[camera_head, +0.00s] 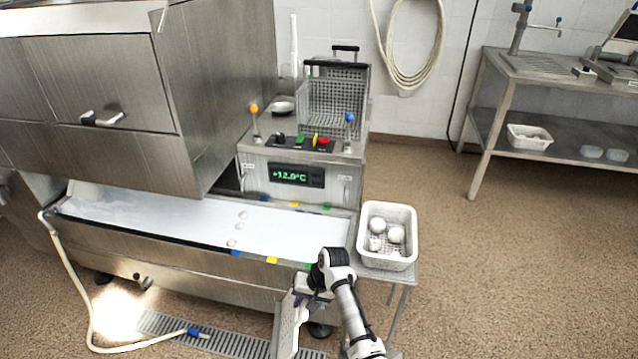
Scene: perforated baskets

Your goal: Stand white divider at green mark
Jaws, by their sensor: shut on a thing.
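The white divider (285,331) is a flat panel with small holes, hanging roughly upright in front of the trough at the bottom of the view. My gripper (302,293) is shut on its upper part; the fingertips are small and partly hidden by my arm. A green mark (327,208) sits on the trough's back rim at the right. Another green mark (308,266) sits on the front rim, just left of my wrist. The divider is outside the trough (150,243), apart from both marks.
The trough holds pale liquid with several white balls (243,215). Blue and yellow marks (271,260) lie left of the green ones. A white perforated basket (411,246) with white balls stands at the right end. A hose (90,310) lies on the floor.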

